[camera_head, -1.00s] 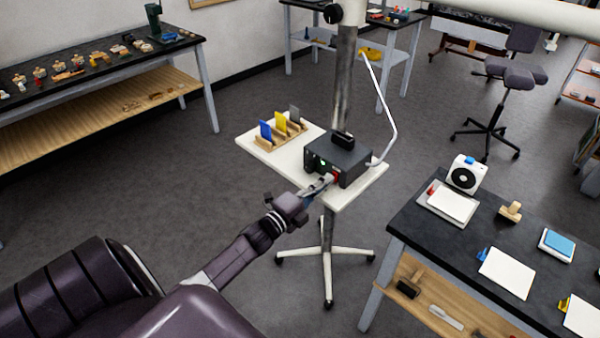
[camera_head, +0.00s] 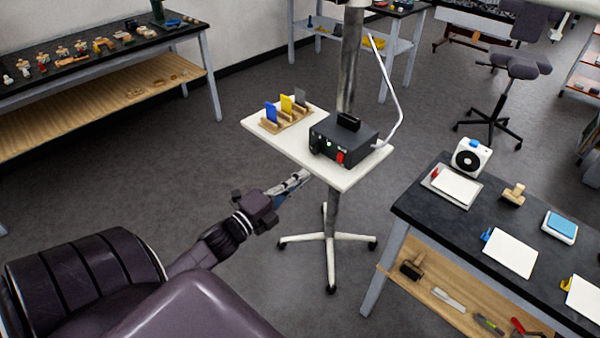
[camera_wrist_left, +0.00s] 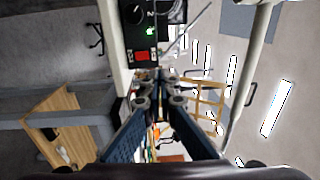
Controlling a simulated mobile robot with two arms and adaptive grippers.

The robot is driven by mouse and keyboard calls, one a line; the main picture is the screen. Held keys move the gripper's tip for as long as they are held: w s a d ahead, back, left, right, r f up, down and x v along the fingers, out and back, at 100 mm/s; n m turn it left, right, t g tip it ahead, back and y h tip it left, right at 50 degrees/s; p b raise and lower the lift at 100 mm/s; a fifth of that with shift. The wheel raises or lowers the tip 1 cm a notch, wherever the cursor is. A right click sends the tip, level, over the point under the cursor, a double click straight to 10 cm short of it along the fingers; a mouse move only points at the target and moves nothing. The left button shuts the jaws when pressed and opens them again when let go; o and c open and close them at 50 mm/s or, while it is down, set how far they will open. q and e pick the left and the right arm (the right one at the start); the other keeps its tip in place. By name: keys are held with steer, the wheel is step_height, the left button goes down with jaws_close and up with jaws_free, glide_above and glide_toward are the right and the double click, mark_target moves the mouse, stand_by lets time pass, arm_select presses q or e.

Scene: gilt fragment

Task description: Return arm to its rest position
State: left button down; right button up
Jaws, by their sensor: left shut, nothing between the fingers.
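My left gripper (camera_head: 297,181) is shut and empty. In the head view it is in front of the near left edge of the white stand top (camera_head: 262,137), apart from it in the picture. My left arm (camera_head: 215,243) reaches in from the lower left. My right gripper is not in view.
A wooden rack (camera_head: 287,118) with blue, yellow and grey cards stands on the white top. A dark workbench (camera_head: 415,200) is at the right, with a fan and paper pads. Another bench (camera_head: 100,70) is at the upper left.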

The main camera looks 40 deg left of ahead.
arm_select(q)
steer(key=shift+s, duration=0.1)
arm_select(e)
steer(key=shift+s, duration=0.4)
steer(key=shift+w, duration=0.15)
